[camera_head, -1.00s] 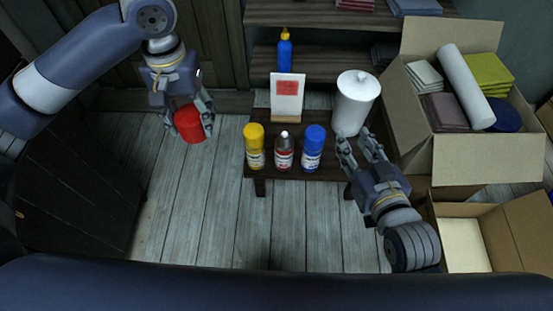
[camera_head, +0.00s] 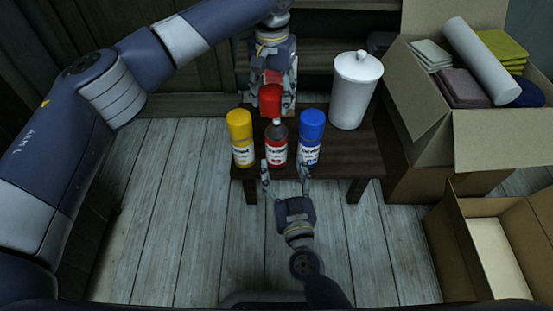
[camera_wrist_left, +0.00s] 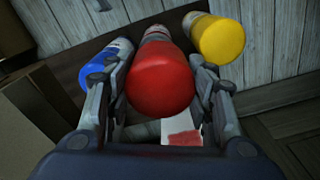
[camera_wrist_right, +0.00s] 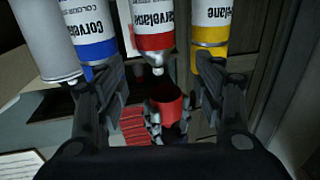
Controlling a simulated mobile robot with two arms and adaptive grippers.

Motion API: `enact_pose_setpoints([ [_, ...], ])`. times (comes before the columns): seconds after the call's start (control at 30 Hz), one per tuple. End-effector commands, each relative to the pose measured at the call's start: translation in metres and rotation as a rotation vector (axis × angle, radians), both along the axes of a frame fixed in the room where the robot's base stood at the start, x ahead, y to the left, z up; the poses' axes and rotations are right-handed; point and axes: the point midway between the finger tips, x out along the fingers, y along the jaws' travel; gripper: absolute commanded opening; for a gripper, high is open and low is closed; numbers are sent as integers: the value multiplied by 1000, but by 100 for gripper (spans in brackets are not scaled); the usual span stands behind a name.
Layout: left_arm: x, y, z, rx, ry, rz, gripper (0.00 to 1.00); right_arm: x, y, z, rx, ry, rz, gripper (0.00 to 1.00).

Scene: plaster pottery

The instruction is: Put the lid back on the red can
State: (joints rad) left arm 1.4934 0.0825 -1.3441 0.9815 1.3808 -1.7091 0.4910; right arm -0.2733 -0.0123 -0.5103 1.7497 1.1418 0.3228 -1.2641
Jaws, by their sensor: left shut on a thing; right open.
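The red lid (camera_head: 270,95) is held by my left gripper (camera_head: 272,85), which is shut on it above the red can (camera_head: 277,148). The can stands upright and uncapped in the middle of the row. In the right wrist view, upside down, the lid (camera_wrist_right: 165,112) has its open side toward the can's white nozzle (camera_wrist_right: 157,70), with a small gap. In the left wrist view the lid (camera_wrist_left: 160,88) sits between both fingers and hides part of the can. My right gripper (camera_head: 285,172) is open and empty at the table's front, its fingers pointing toward the red can.
A yellow-capped can (camera_head: 241,145) and a blue-capped can (camera_head: 310,140) stand close on either side. A white lidded jar (camera_head: 354,95) is on the table's (camera_head: 350,158) right. Cardboard boxes (camera_head: 500,135) stand further right. The floor in front is clear.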

Motion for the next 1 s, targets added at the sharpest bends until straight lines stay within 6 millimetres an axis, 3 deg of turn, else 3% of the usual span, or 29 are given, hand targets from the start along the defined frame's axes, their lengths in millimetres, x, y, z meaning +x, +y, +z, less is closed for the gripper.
enact_pose_setpoints([
  [0.03, 3, -4, -7, 1, 0, -6, 37, 1, 1, -15, -7, 12, -17, 63],
  [0.17, 7, -9, -8, 0, 0, -20, 37, 2, 0, -28, -20, 32, -43, 63],
  [0.63, 8, -9, -7, 0, 2, -21, 37, 7, 0, -28, -24, 33, -48, 63],
  [0.77, 8, -9, -7, 0, 2, -21, 37, 23, 2, -28, -24, 31, -47, 63],
  [1.0, 8, -9, -7, 0, 2, -21, 37, 69, 9, -27, -25, 31, -46, 63],
])
